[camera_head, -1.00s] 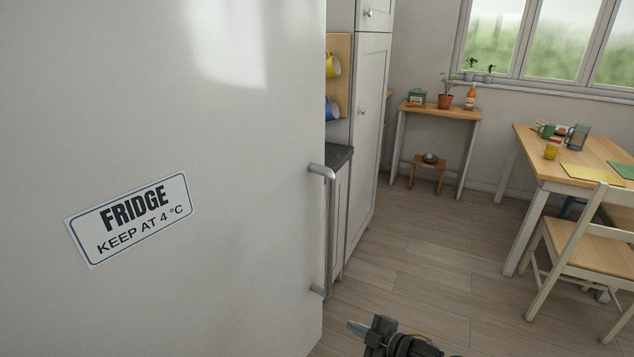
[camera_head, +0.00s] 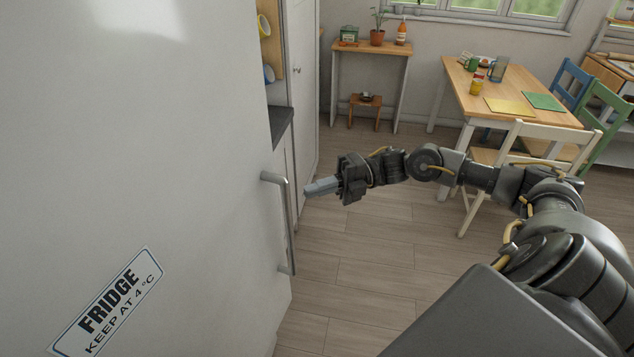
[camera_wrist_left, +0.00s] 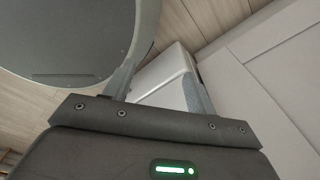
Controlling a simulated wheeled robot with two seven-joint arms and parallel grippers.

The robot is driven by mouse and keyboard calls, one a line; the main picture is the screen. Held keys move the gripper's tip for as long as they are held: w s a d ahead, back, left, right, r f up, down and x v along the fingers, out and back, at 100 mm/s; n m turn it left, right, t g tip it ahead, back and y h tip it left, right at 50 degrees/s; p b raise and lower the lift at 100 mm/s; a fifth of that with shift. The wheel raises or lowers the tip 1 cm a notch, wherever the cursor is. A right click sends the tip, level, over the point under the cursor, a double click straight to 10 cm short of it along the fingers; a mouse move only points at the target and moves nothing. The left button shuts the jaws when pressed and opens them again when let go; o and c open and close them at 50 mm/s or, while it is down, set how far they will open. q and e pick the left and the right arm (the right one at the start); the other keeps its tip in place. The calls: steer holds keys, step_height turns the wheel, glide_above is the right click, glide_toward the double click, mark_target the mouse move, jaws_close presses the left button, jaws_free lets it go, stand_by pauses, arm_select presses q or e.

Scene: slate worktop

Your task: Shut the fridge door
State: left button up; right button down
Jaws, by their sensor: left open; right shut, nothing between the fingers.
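The white fridge door (camera_head: 170,170) fills the left of the head view, its outer face toward me. It carries a tilted label (camera_head: 108,303) reading "FRIDGE KEEP AT 4 °C". A grey vertical bar handle (camera_head: 289,225) is near its right edge. How far the door stands from the fridge body is hidden. My right gripper (camera_head: 308,190) is shut and empty, just right of the handle's upper part, pointing left; a small gap shows between them in the picture. My left gripper (camera_wrist_left: 163,70) shows only in the left wrist view, open, with nothing between its fingers.
Behind the door are a dark counter (camera_head: 281,124) and a tall white cabinet (camera_head: 302,80). A small side table (camera_head: 372,49) stands by the back wall. A dining table (camera_head: 510,105) with a white chair (camera_head: 540,140) stands at right. The wooden floor (camera_head: 370,260) between is clear.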

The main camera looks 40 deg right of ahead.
steer(key=p+x, duration=0.2)
steer(key=x, duration=0.3)
steer(key=shift+a+r, duration=0.2)
steer(key=shift+a, duration=0.15)
steer(key=shift+w+a+f+p, duration=0.2)
steer(key=shift+a+p, duration=0.25)
steer(key=shift+a, duration=0.25)
